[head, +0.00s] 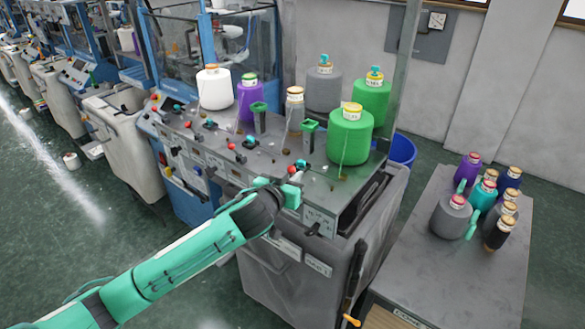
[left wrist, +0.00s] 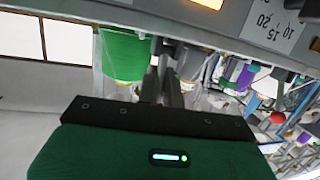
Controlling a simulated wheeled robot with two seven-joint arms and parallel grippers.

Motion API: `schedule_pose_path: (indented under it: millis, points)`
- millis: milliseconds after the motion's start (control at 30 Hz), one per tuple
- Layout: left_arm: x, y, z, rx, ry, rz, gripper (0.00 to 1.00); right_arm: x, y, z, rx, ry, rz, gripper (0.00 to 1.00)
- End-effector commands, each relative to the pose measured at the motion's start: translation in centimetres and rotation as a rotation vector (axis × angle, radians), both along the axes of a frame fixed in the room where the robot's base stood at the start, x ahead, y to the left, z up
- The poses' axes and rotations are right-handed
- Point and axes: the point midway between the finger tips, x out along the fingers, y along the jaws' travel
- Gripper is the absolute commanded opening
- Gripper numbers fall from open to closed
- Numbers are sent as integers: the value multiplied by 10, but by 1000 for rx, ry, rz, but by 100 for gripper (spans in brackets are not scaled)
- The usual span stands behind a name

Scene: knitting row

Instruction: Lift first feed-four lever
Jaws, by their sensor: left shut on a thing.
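My left gripper (head: 291,190) is at the front right edge of the knitting machine's grey top (head: 258,160), its arm coming from the lower left. It is shut on a small lever at this edge, mostly hidden by the fingers. In the left wrist view the closed grey fingers (left wrist: 172,88) meet a dark piece at the panel edge. A small lever with a red and pale tip (head: 297,167) shows just behind the gripper. Other red-tipped levers (head: 231,147) stand along the top to the left. My right gripper is not in view.
Green (head: 349,138), grey (head: 323,92), purple (head: 249,101) and white (head: 214,90) yarn cones stand on the machine top behind the gripper. A grey table (head: 400,255) with several cones is at right. A dark knob (head: 313,229) sits on the front panel.

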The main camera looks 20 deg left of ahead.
Motion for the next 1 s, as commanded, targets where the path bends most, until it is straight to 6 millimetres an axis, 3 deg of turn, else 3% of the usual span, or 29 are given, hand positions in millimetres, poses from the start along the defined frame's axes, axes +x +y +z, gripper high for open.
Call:
schedule_pose_path:
  millis: [433, 500, 567, 1000]
  points:
    - [1, 0, 1, 7, 18, 0, 0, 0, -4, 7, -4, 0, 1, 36]
    - [1, 0, 1, 7, 18, 0, 19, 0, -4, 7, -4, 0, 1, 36]
    - [1, 0, 1, 7, 19, 0, 30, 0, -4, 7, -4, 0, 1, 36]
    - [-9, 1, 1, 7, 19, -2, 30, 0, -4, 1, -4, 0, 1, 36]
